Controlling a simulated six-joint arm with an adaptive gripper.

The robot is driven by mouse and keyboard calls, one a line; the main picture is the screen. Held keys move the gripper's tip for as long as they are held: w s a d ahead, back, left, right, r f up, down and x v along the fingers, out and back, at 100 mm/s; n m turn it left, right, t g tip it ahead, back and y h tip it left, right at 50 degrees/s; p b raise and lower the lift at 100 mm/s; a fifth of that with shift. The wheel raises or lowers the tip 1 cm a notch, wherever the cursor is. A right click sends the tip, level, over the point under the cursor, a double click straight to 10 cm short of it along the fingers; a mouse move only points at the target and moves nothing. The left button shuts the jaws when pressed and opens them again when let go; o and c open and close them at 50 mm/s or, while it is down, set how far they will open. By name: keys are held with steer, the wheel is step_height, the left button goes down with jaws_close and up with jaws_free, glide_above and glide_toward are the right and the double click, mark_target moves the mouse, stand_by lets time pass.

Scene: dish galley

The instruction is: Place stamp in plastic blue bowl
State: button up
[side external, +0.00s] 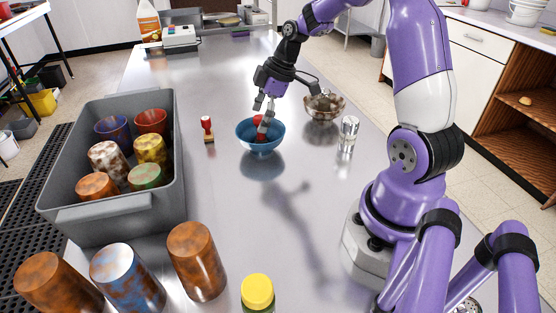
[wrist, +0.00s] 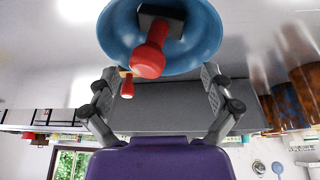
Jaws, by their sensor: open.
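The plastic blue bowl (side external: 262,145) stands on the steel counter. A red-handled stamp (side external: 258,121) is in it, partly hidden by my gripper; in the wrist view this stamp (wrist: 150,58) lies tilted against the inside, its dark base away from my gripper. My gripper (side external: 263,112) is over the bowl, pointing down, its tips at the stamp's handle. In the wrist view its fingers (wrist: 158,78) are spread apart, with nothing clamped between them. A second red stamp (side external: 207,130) stands upright on the counter left of the bowl, also visible in the wrist view (wrist: 127,88).
A grey bin (side external: 115,213) with several coloured cups is at left. Rusty and blue cups (side external: 197,262) and a yellow-capped bottle (side external: 257,292) stand in front. A brown bowl (side external: 324,108) and a clear glass (side external: 348,133) are to the right. The counter behind is mostly clear.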

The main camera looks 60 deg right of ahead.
mark_target(260, 119)
step_height(260, 119, up, 4)
steer(key=shift+r, duration=0.25)
steer(key=s+a+r+m+t+h, duration=0.1)
steer(key=s+a+r+m, duration=0.2)
steer(key=s+a, duration=0.3)
steer(key=s+a+r+m+h, duration=0.1)
steer(key=s+a+r+m, duration=0.2)
steer(key=s+a+m, duration=0.2)
steer(key=shift+s+a+t+h, duration=0.35)
steer(key=shift+s+a, duration=0.25)
steer(key=shift+a, duration=0.25)
